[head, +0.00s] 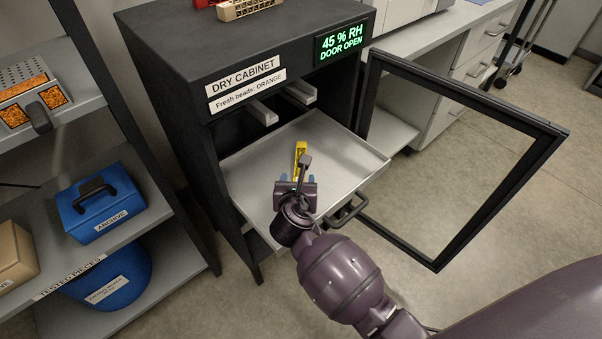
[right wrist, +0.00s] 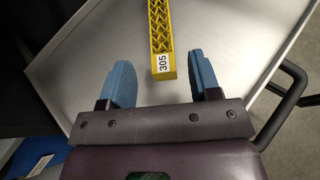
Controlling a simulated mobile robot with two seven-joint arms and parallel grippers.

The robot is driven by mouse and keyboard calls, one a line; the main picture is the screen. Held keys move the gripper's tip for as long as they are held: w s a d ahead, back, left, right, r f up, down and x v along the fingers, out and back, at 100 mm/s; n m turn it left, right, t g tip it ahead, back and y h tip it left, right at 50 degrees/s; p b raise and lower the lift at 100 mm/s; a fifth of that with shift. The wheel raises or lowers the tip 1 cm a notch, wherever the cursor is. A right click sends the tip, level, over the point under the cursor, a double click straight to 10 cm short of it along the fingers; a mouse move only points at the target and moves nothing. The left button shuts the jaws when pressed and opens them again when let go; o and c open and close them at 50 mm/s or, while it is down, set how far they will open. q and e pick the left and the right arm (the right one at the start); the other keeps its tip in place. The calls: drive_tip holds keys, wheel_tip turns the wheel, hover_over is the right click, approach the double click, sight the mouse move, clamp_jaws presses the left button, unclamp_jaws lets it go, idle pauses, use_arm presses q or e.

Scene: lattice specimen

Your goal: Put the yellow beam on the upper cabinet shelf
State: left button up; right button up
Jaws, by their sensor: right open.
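The yellow beam (head: 300,150), a lattice piece with a white "305" label, lies on a pulled-out metal shelf (head: 345,155) of the dark dry cabinet (head: 175,75). In the right wrist view the beam (right wrist: 160,30) points away from me, its labelled end near the jaws. My right gripper (head: 297,180) is over the shelf at the beam's near end. Its blue fingers (right wrist: 162,72) are open, one to each side of the beam's line, with gaps on both sides. Whether the fingertips reach down to the shelf is unclear. My left gripper is not in view.
The cabinet's glass door (head: 465,150) stands open to the right; its display (head: 341,42) reads "DOOR OPEN". Two pale rails (head: 300,92) show inside above the shelf. A shelf handle (head: 347,210) sticks out in front. A rack with a blue archive box (head: 100,205) stands left.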

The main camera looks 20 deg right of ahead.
drive_tip(key=p+v, duration=0.1)
drive_tip(key=v, duration=0.3)
drive_tip(key=shift+r, duration=0.2)
drive_tip(key=shift+s+a, duration=0.2)
drive_tip(key=shift+s, duration=0.2)
